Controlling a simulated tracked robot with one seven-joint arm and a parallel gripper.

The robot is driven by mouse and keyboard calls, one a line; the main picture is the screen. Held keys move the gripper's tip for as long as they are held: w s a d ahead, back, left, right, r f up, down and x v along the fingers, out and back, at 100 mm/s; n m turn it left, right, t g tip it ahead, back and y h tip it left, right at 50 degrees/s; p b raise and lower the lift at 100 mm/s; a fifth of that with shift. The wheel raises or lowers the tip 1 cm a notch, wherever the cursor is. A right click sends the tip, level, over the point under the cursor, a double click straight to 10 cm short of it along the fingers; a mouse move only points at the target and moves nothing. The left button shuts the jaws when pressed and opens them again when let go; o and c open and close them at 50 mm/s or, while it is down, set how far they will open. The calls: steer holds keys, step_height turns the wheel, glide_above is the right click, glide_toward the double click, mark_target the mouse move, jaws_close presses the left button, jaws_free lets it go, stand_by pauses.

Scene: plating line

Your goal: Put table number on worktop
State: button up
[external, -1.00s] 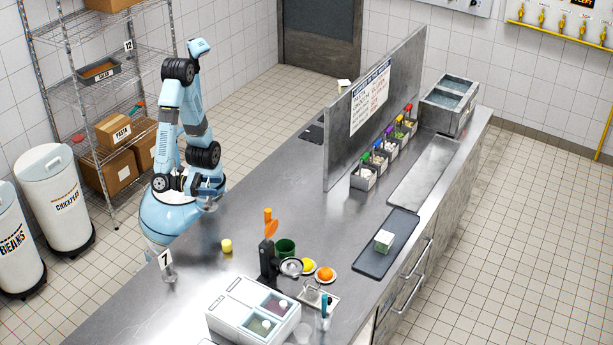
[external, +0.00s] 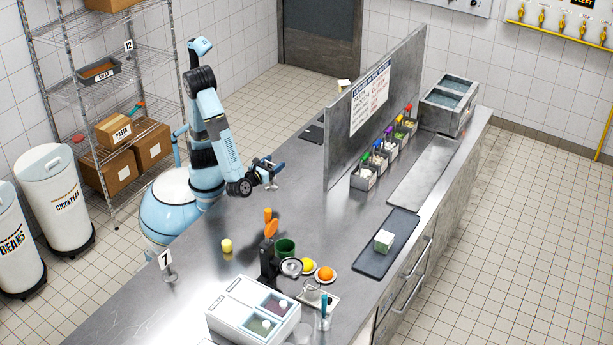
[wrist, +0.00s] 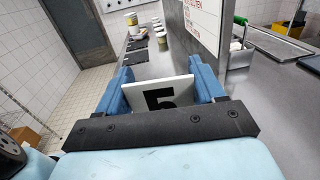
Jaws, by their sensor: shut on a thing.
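In the wrist view a white table number card (wrist: 160,97) with a black figure, apparently a 5, stands between the two blue fingers of my gripper (wrist: 160,90). The fingers are shut on it. In the external view my gripper (external: 268,172) is over the steel worktop (external: 210,262), left of the upright divider. The held table number is small there, and I cannot tell its exact height above the worktop. Another table number, marked 7 (external: 166,262), stands on the worktop near its left edge.
A steel divider (external: 338,150) stands to the right of my gripper. Food bins (external: 363,180) and a dark tray (external: 370,262) lie beyond it. The worktop around my gripper is clear.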

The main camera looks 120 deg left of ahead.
steer(key=a+n+g, duration=0.1)
steer(key=a, duration=0.2)
steer(key=shift+s+f+g, duration=0.1)
steer(key=shift+f+g, duration=0.05)
steer(key=shift+g, duration=0.25)
steer(key=shift+f, duration=0.1)
step_height(320, 180, down, 8)
stand_by(0.3)
steer(key=o, duration=1.5)
steer(key=d, duration=1.2)
